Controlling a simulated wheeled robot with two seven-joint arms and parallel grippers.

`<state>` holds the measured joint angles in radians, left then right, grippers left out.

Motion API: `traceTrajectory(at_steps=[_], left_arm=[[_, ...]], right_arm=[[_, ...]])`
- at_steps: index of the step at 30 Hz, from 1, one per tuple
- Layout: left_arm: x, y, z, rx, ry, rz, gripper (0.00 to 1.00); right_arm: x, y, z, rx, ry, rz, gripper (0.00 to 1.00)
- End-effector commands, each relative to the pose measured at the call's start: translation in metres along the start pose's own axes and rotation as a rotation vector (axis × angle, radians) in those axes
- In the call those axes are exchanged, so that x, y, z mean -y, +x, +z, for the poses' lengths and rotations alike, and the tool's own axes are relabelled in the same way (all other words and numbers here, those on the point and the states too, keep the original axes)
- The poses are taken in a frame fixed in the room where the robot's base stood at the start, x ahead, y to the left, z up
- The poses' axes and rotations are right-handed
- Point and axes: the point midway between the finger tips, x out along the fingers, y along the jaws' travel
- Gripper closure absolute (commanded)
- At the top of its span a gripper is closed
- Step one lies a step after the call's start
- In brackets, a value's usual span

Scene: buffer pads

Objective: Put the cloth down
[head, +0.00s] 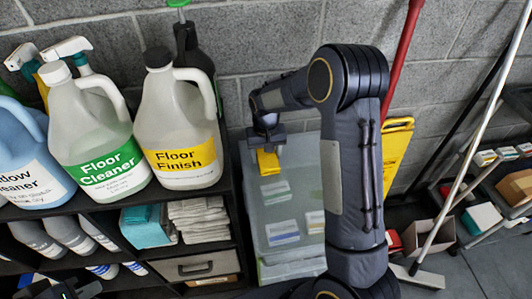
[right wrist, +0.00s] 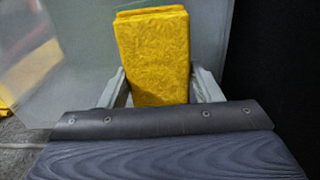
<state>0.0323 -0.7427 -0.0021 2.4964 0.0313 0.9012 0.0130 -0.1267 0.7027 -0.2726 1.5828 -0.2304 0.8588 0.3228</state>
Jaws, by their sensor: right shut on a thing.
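The cloth (head: 268,163) is a yellow folded pad. It also shows in the right wrist view (right wrist: 153,58), upright between the two grey fingers of my right gripper (right wrist: 158,90). My right gripper (head: 267,146) is shut on the cloth and holds it over the translucent bin (head: 250,215), near its far end. I cannot tell whether the cloth touches anything below. My left gripper (head: 74,290) shows only as a dark part at the bottom left edge; its fingers cannot be made out.
A dark shelf (head: 235,190) on the left bears large jugs, with cloth stacks (head: 200,218) and bottles below. Small packets (head: 282,231) show in or through the bin. A yellow sign (head: 397,150), a red pole and a white pole (head: 470,160) stand to the right.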

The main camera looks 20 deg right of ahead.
Motion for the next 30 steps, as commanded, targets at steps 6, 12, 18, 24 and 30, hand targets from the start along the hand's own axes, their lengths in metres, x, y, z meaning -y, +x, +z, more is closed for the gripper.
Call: traceTrajectory(at_steps=[6, 12, 18, 24, 30], left_arm=[[0.002, 0.004, 0.002, 0.000, 0.000, 0.000, 1.00], [0.002, 0.004, 0.002, 0.000, 0.000, 0.000, 1.00], [0.002, 0.004, 0.002, 0.000, 0.000, 0.000, 1.00], [0.001, 0.003, 0.001, 0.000, 0.000, 0.000, 1.00], [0.003, 0.007, 0.004, 0.000, 0.000, 0.000, 1.00]], right_arm=[[0.000, 0.007, 0.000, 0.000, 0.000, 0.000, 0.66], [0.000, 0.006, 0.000, 0.000, 0.000, 0.000, 0.20], [0.000, 0.005, 0.000, 0.000, 0.000, 0.000, 0.20], [0.000, -0.004, -0.001, -0.004, -0.001, -0.001, 0.20], [0.004, -0.037, -0.007, -0.006, -0.001, -0.002, 0.20]])
